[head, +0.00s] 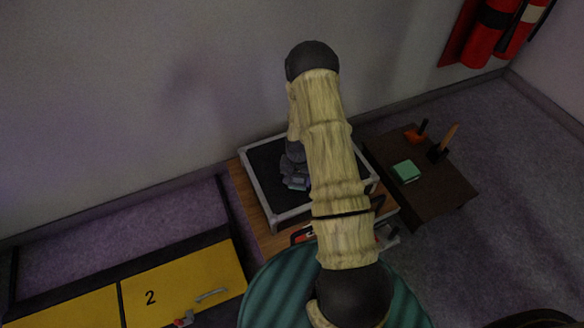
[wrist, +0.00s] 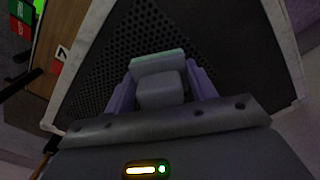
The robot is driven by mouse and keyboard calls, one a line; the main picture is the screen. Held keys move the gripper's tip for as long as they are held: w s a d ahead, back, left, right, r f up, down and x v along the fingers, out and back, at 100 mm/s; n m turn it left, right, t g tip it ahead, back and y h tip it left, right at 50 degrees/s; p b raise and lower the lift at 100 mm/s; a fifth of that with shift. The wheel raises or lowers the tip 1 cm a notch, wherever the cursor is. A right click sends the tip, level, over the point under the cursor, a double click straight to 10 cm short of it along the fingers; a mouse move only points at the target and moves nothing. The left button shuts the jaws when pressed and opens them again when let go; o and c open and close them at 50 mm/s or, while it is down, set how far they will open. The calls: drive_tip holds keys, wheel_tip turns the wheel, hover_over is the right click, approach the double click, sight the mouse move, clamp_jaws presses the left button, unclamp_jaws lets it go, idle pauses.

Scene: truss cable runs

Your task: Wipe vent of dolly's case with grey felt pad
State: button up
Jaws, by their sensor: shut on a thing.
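The dolly's case, with a pale grey frame (head: 252,192), lies on a wooden dolly (head: 242,187) against the wall. Its vent is a dark perforated panel (wrist: 110,62), which fills much of the wrist view. My gripper (head: 294,181) is over the case's dark top, partly hidden by my arm. In the wrist view its two purple fingers (wrist: 160,88) are shut on the grey felt pad (wrist: 158,92), a grey block with a pale greenish far face. The pad is over the vent; I cannot tell whether it touches.
A yellow cabinet marked 2 (head: 180,285) stands at lower left. Red extinguishers (head: 490,35) hang at upper right. Open floor lies at far right.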

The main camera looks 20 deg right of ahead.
sight(293, 177)
drive_tip(key=shift+a, duration=0.9)
drive_tip(key=shift+a+r+p, duration=0.1)
drive_tip(key=shift+r+p, duration=0.25)
drive_tip(key=shift+p, duration=0.25)
wheel_tip(293, 177, up, 2)
drive_tip(key=shift+p, duration=0.35)
wheel_tip(293, 177, up, 6)
drive_tip(key=p, duration=0.5)
drive_tip(key=shift+f, duration=0.2)
